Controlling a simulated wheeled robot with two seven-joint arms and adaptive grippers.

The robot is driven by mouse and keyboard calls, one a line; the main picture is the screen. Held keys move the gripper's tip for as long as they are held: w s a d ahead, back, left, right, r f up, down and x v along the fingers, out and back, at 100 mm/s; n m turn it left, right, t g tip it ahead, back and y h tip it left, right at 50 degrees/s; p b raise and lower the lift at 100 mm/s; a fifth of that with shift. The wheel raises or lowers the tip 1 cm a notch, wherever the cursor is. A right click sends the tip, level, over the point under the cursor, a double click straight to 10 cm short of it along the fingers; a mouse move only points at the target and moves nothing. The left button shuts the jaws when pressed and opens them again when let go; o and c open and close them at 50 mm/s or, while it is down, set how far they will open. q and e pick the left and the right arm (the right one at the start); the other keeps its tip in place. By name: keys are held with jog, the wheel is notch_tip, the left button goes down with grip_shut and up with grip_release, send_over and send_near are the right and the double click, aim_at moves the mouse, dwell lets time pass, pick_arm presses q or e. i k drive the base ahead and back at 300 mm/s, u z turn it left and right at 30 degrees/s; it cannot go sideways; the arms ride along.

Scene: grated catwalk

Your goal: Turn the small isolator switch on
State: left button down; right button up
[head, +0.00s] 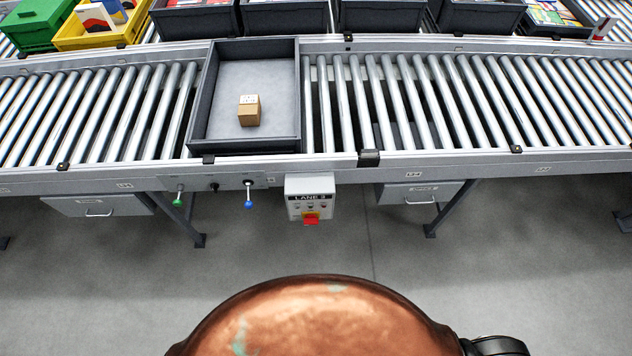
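A grey control box (309,185) labelled "LANE" hangs from the front rail of the roller conveyor, near the middle of the head view. Low on its face is a red switch handle (311,219) on a yellow plate, which looks like the isolator switch. The handle is too small to read its position clearly. A row of small buttons or lamps sits above it. To the left, a panel under the rail carries a blue-tipped lever (248,195) and a green-tipped lever (178,196), both hanging down. Neither of my grippers shows.
A grey tray (200,110) with a small cardboard box (249,111) sits on the conveyor rollers (440,100). Closed drawers hang below at left (98,205) and right (418,193). Crates line the back. The floor in front of the control box is clear.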

aim_at(311, 219)
jog(key=k, duration=0.15)
jog(key=z, duration=1.45)
jog(key=k, duration=1.1)
jog(key=u, duration=1.4)
jog(key=i, duration=0.5)
jog(key=z, duration=0.05)
